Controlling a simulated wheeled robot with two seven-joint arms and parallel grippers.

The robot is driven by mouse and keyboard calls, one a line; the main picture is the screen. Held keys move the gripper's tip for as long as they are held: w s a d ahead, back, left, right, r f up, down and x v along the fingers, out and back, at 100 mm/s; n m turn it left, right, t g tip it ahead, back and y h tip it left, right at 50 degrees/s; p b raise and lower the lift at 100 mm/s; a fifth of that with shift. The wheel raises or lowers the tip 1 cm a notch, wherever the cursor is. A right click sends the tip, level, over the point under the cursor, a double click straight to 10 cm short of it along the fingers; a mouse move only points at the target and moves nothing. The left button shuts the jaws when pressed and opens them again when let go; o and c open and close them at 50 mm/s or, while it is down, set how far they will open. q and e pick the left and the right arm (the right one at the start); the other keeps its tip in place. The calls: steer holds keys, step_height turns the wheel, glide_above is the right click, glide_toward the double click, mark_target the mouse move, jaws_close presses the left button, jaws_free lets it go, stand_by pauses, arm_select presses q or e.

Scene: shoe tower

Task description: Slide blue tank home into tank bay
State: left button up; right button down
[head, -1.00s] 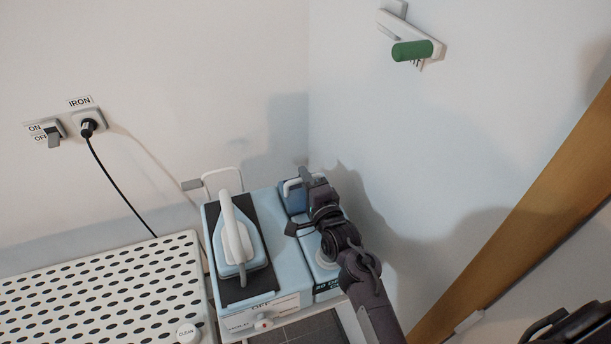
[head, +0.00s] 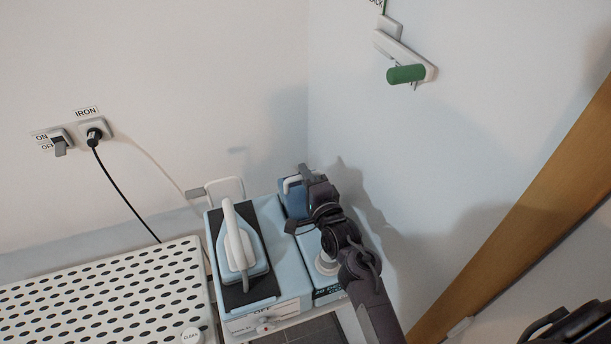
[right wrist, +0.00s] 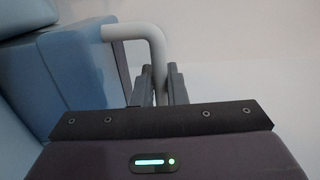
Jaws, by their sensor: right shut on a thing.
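The blue tank (head: 296,203) stands at the back right of the light blue iron station, partly hidden behind my right gripper. Its white handle (head: 289,181) also shows in the right wrist view (right wrist: 138,33), where the tank's blue body (right wrist: 85,72) fills the left side. My right gripper (head: 305,176) is shut on the handle, with the fingers (right wrist: 162,88) on either side of its upright part. The tank bay is hidden behind the tank and my gripper, so I cannot tell how deep the tank sits. My left gripper is not in view.
The iron (head: 239,245) rests on the station's dark pad, left of the tank. A perforated white board (head: 110,290) lies at the left. The wall is close on the right, with a green-handled lever (head: 406,74). A black cord runs from the plug (head: 94,137).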

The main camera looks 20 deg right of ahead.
mark_target(302, 192)
steer(key=shift+r+p, duration=0.95)
steer(key=shift+r, duration=0.4)
steer(key=shift+p, duration=0.45)
stand_by(0.9)
steer(key=shift+f+b, duration=2.2)
steer(key=shift+f, duration=1)
